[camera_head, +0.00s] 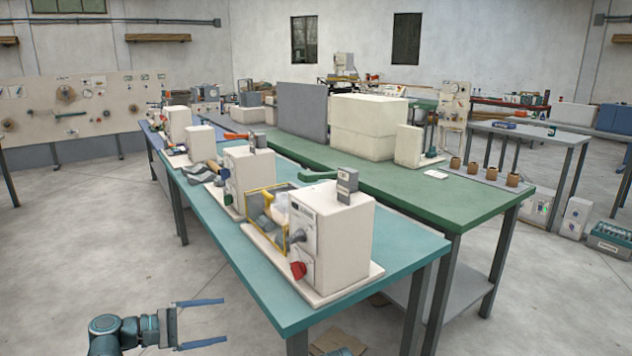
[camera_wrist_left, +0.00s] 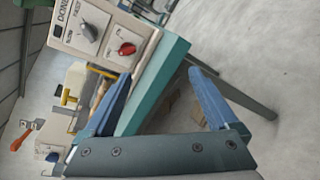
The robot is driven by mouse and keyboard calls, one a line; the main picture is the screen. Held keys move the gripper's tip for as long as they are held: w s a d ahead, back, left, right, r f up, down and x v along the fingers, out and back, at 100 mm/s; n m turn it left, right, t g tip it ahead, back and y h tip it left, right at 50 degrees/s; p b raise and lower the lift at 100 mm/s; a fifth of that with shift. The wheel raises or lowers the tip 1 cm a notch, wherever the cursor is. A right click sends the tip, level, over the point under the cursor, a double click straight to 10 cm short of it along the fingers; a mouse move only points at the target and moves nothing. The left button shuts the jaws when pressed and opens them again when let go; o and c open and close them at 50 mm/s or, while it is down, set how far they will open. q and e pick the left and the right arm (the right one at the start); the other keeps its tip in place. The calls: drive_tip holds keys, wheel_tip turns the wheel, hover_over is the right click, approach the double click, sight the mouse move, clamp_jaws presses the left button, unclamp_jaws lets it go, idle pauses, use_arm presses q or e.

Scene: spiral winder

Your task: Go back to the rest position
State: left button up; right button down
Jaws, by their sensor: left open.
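My left gripper (camera_head: 225,320) is at the lower left of the head view, over the floor and left of the teal bench (camera_head: 263,288). Its two blue fingers are spread apart with nothing between them. The nearest winder machine (camera_head: 343,245), a cream box with a dark knob (camera_head: 297,237) and a red knob (camera_head: 298,270), stands on the bench, apart from the gripper. In the left wrist view the open fingers (camera_wrist_left: 160,80) show with the machine's panel (camera_wrist_left: 90,28) and red knob (camera_wrist_left: 127,48) beyond them. My right gripper is not in view.
More winder machines (camera_head: 248,172) line the teal bench. A green bench (camera_head: 460,205) with cream boxes (camera_head: 365,127) stands behind it. The bench's near edge and legs are right of my left gripper. The floor (camera_head: 90,240) left of the bench is clear.

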use_arm(q)
drive_tip(key=s+d+f+m+g+y+p, duration=0.1)
drive_tip(key=s+d+m+g+y+p, duration=0.3)
drive_tip(key=d, duration=0.4)
drive_tip(key=s+d+m+g+y+p, duration=0.2)
drive_tip(key=s+d+m+g+p, duration=0.15)
drive_tip(key=d+p, duration=0.35)
drive_tip(key=s+d+r+m+y+p, duration=0.2)
drive_tip(key=s+r+m+y+p, duration=0.1)
drive_tip(key=s+m+y+p, duration=0.5)
drive_tip(key=shift+s+d+r+m+y, duration=0.25)
drive_tip(key=shift+d+r+m+y, duration=0.15)
drive_tip(key=shift+m+y, duration=0.2)
